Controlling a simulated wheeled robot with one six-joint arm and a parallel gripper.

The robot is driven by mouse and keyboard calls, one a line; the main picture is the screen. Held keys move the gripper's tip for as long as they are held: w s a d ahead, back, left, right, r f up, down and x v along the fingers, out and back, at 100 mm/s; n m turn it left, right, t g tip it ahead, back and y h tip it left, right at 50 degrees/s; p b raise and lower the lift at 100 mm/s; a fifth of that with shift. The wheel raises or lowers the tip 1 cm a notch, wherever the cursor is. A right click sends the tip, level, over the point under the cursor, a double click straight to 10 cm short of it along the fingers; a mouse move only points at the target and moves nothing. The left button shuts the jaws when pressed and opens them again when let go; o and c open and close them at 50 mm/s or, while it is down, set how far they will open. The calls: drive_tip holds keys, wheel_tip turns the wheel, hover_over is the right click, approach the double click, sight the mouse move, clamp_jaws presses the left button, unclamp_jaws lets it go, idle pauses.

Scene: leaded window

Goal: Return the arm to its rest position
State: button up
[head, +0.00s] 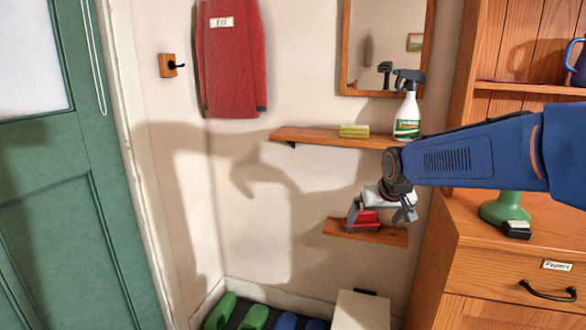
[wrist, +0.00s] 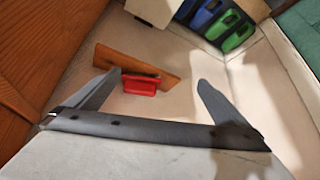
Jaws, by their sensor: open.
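My blue arm reaches in from the right in the head view, above the dresser. My gripper (head: 377,222) hangs at its end, in front of the lower wall shelf (head: 385,236). The gripper (wrist: 160,80) is open in the wrist view, its two grey fingers wide apart with nothing held between them. A red object (head: 364,218) sits on the lower shelf, partly hidden behind the gripper in the head view. In the wrist view the red object (wrist: 140,85) shows beyond the fingers, on the wooden shelf (wrist: 120,60); I cannot tell the exact gap.
An upper shelf (head: 310,136) holds a spray bottle (head: 407,115) and a yellow-green sponge (head: 354,131), close to my arm. A wooden dresser (head: 500,245) stands right, with a green object (head: 505,207) on it. Green footwear (head: 250,317) and a pale box (head: 361,311) are below.

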drive_tip(key=s+d+f, duration=0.1)
drive_tip(key=s, duration=1)
drive_tip(key=s+d+f+g, duration=0.1)
drive_tip(key=s+d+f, duration=0.1)
drive_tip(key=s, duration=1)
drive_tip(key=s+d+f, duration=0.2)
drive_tip(key=s, duration=0.9)
drive_tip(key=shift+s+d+f+m+g, duration=0.2)
drive_tip(key=shift+s+d+m+g, duration=0.1)
drive_tip(key=shift+s+m, duration=0.1)
drive_tip(key=shift+c, duration=0.3)
